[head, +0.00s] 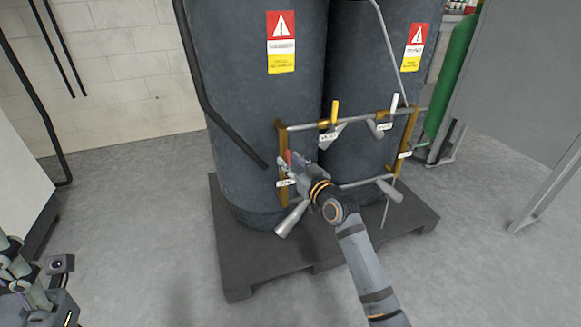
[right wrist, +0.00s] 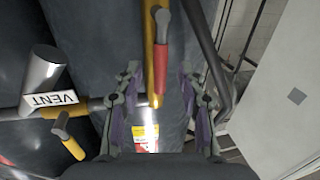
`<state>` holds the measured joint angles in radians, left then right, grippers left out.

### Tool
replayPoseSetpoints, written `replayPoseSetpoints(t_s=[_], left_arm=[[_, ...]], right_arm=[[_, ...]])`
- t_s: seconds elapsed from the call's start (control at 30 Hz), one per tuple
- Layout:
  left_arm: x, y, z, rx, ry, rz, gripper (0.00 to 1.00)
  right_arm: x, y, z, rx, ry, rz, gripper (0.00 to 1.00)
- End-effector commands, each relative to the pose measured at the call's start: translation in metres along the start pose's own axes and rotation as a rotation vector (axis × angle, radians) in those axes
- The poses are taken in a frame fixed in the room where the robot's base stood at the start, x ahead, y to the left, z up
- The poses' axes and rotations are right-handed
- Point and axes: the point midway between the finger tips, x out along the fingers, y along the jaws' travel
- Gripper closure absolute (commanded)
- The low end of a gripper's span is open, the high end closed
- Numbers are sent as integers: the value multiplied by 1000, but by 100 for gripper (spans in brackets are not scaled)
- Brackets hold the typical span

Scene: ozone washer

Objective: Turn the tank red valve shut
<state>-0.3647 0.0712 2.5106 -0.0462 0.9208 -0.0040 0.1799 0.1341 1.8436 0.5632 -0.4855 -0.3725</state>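The red valve handle (head: 289,157) is on the left upright of the brass and grey pipe frame (head: 283,186) in front of the tanks. In the right wrist view the red handle (right wrist: 161,68) lies along a yellow pipe (right wrist: 149,50), between the finger lines and just beyond the tips. My right gripper (head: 285,165) is at this handle; in the wrist view its fingers (right wrist: 158,85) are spread apart with nothing gripped. Contact cannot be told. Part of my left arm and gripper (head: 40,280) shows at the lower left; its fingers are unclear.
Two dark tanks (head: 262,90) stand on a dark pallet (head: 240,265). A yellow handle (head: 335,110) and a white handle (head: 394,102) are on the upper pipe. A VENT label (right wrist: 50,101) is near the right gripper. A green cylinder (head: 450,75) stands right. Floor in front is clear.

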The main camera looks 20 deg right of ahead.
Motion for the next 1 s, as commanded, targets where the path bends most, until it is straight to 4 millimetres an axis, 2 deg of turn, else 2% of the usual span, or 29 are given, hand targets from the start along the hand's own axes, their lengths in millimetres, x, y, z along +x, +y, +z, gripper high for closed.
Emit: replayPoseSetpoints(t_s=[0.33, 0.6, 0.63, 1.0], left_arm=[[-1, 0, 0, 2, 0, 2, 60], [-1, 0, 0, 2, -1, 0, 60], [-1, 0, 0, 2, -1, 0, 60], [-1, 0, 0, 2, -1, -1, 60]], right_arm=[[6, 0, 0, -1, -1, 0, 62], [5, 0, 0, -1, -1, 0, 98], [5, 0, 0, -1, -1, 0, 100], [5, 0, 0, -2, -1, 0, 100]])
